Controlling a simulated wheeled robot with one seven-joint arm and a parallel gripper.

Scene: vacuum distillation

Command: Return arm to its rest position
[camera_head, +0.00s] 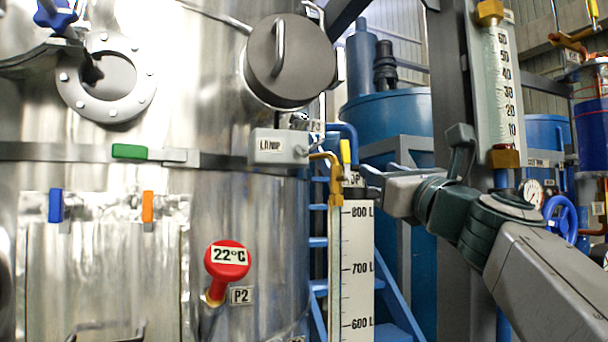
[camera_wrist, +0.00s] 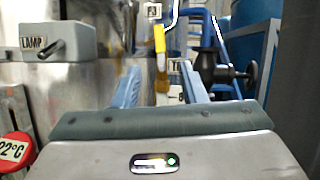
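My arm (camera_head: 550,285) reaches in from the lower right of the head view. My gripper (camera_head: 368,172) points left, towards the yellow-handled valve (camera_head: 346,153) above the level gauge (camera_head: 355,265). In the wrist view my gripper (camera_wrist: 158,66) has its two blue-grey fingers spread apart. The yellow handle (camera_wrist: 161,55) appears between and beyond them. Nothing is visibly held. I cannot tell whether a finger touches the valve.
The LAMP switch box (camera_head: 280,147) sits on the steel vessel (camera_head: 240,190), left of my gripper. The red 22°C knob (camera_head: 228,262) is lower left. A grey column (camera_head: 455,90) and a sight tube (camera_head: 497,85) stand close behind my arm. Blue tanks (camera_head: 390,120) are farther back.

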